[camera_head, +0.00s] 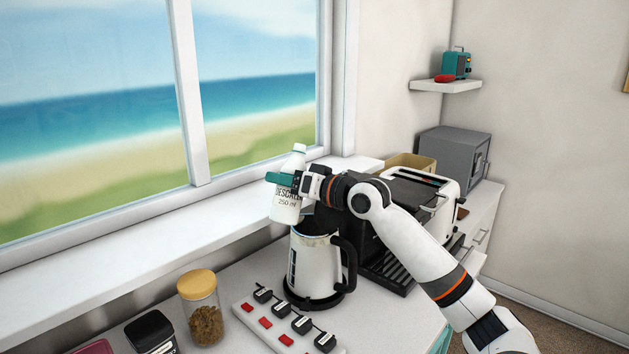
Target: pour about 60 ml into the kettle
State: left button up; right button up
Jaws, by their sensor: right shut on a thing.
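The kettle (316,268) is white with a black base, a black handle on its right and a dark open top. It stands upright on the counter. My right gripper (284,180) is shut on a white bottle (287,205) whose label reads "DESCALE" in part and "250 ml". The bottle is roughly upright with a slight lean, its neck up, above and a little left of the kettle's top. No liquid stream shows. Part of the bottle's label is hidden by the gripper. My left gripper is not in view.
A power strip (272,324) with several plugs and red switches lies in front of the kettle. A jar with a yellow lid (200,307) stands left. A black espresso machine, a white toaster (425,200) and a grey box (455,155) stand right. The windowsill (150,250) runs behind.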

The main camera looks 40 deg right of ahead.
jog(key=shift+w+d+r+m+p, duration=0.1)
jog(key=shift+d+r+m+p, duration=0.2)
jog(key=shift+r+m+p, duration=0.5)
jog(key=shift+a+f+m, duration=0.1)
jog(key=shift+f+m, duration=0.3)
jog(key=shift+f, duration=0.05)
jog(key=m+p, duration=0.2)
jog(key=a+m, duration=0.1)
jog(key=shift+s+f+g+y+p, duration=0.2)
jog(key=shift+f+g+y+p, duration=0.1)
jog(key=shift+f+y+p, duration=0.1)
jog(key=m, duration=0.1)
jog(key=m+p, duration=0.1)
jog(key=shift+a+f+m, duration=0.2)
jog(key=shift+f+m, duration=0.05)
jog(key=shift+m, duration=0.05)
jog(key=shift+d+r+m+p, duration=0.3)
jog(key=shift+r+p, duration=0.2)
jog(key=shift+p, duration=0.45)
jog(key=shift+w+d+r+m+p, duration=0.15)
jog(key=shift+d+m+p, duration=0.25)
jog(key=shift+m+p, duration=0.15)
jog(key=shift+f+m+y+p, duration=0.2)
jog(key=shift+m+y+p, duration=0.2)
jog(key=shift+m+p, duration=0.4)
jog(key=shift+f, duration=0.1)
